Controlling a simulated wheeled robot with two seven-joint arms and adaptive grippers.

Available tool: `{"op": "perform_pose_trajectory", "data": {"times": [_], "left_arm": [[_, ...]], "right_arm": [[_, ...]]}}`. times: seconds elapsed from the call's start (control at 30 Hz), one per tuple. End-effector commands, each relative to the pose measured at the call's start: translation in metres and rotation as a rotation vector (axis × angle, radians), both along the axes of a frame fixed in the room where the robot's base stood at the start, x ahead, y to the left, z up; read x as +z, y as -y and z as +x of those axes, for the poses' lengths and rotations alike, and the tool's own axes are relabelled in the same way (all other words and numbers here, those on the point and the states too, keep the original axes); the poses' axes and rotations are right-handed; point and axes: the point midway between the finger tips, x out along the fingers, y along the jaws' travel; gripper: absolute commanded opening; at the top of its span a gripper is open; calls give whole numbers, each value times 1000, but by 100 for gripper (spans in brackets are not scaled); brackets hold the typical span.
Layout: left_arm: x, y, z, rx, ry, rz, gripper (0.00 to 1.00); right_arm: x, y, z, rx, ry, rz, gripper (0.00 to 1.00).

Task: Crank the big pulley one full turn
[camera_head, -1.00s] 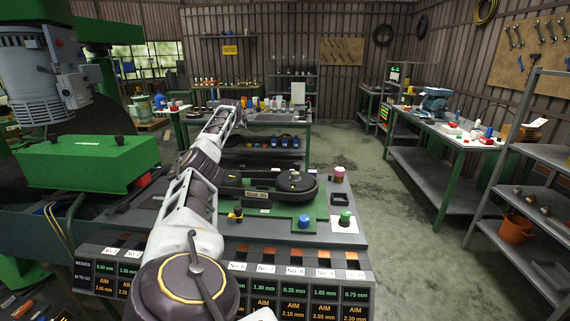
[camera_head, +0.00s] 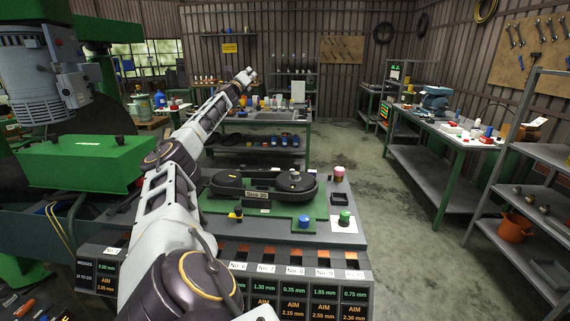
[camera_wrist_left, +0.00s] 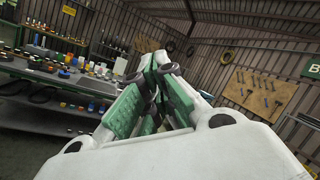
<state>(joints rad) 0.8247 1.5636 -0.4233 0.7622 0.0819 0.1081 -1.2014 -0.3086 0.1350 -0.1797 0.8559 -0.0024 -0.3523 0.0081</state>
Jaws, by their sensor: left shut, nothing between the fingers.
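A dark belt drive with two pulleys lies on a green plate (camera_head: 268,210) on the bench. The right pulley (camera_head: 295,182) looks the larger and has a small dark knob on top. My left gripper (camera_head: 248,75) is raised high, well above and beyond the drive, touching nothing. In the left wrist view its green-padded fingers (camera_wrist_left: 155,65) are closed together and empty. My right gripper is not visible.
A blue button (camera_head: 304,221), a green button (camera_head: 345,216) and a yellow-black knob (camera_head: 236,213) stand before the drive. A pink-topped cup (camera_head: 339,173) and a dark square tray (camera_head: 339,199) are at its right. A green machine cover (camera_head: 85,160) stands left.

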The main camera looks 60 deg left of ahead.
Motion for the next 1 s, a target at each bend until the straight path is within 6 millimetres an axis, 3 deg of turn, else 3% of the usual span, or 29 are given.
{"op": "perform_pose_trajectory", "data": {"times": [0.2, 0.43, 0.7, 1.0], "left_arm": [[11, 51, 32, -167, -153, 200, 0], [-3, 107, 61, -359, -348, 373, 0], [-47, 170, 78, -596, -617, 521, 0], [-114, 223, 67, -850, -965, 609, 0]], "right_arm": [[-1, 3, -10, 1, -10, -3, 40], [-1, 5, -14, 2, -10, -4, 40], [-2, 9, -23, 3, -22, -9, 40], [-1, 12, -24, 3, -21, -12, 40]]}}
